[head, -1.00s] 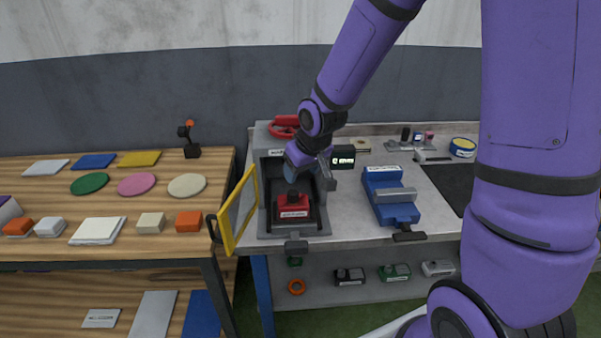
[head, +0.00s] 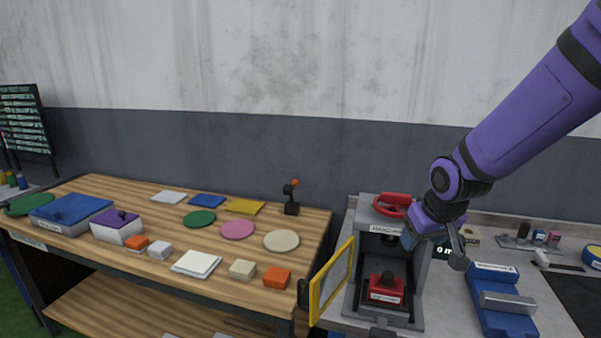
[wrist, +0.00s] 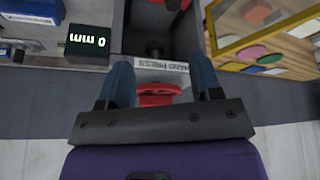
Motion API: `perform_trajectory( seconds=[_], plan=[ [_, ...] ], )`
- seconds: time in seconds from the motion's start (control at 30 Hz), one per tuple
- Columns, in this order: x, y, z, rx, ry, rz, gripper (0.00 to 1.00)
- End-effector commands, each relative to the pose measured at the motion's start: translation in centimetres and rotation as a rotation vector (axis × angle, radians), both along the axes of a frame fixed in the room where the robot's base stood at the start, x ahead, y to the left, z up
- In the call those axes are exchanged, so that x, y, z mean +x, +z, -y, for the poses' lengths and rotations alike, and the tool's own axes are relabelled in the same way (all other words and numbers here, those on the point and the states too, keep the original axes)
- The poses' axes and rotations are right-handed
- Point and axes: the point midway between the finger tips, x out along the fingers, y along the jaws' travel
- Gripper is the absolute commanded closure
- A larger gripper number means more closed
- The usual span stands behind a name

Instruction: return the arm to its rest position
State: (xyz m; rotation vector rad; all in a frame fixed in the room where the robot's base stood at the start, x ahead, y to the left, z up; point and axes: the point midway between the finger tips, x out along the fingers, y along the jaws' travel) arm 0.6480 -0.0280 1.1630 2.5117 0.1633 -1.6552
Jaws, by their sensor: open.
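My purple arm reaches in from the upper right in the head view. My gripper (head: 416,236) is at the upper right of the hand press (head: 417,308), outside its frame, and partly covers its upper right edge. In the wrist view its two dark blue fingers (wrist: 164,80) are spread apart with nothing held between them. The press's red handle (wrist: 160,92) shows between and beyond the fingers. I cannot tell how far the fingers are from the press.
The yellow-framed door (head: 331,284) of the press stands open to the left. A red block (head: 386,290) sits inside the press. A blue vise (head: 500,305) and a display (wrist: 88,41) are beside it. The wooden table (head: 130,190) at left holds several discs, plates and blocks.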

Motion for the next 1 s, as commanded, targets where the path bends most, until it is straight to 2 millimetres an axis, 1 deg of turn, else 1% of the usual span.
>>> perform_trajectory(
  seconds=[0.03,0.2,0.37,0.5,0.6,0.8,0.9,1.0],
  plan=[
    [-0.9,1.6,0.4,-0.007,-0.011,0.012,0.41],
    [-4.2,5.6,1.4,-0.020,-0.047,0.023,0.41],
    [-7.8,8.8,2.3,-0.021,-0.081,0.033,0.41],
    [-11.2,11.2,2.9,-0.011,-0.108,0.043,0.41],
    [-13.7,12.6,3.3,-0.001,-0.124,0.048,0.41],
    [-18.5,14.5,3.8,0.030,-0.150,0.056,0.41],
    [-20.2,15.0,4.0,0.042,-0.156,0.057,0.41],
    [-21.3,15.2,4.1,0.052,-0.160,0.056,0.41]
  ],
)
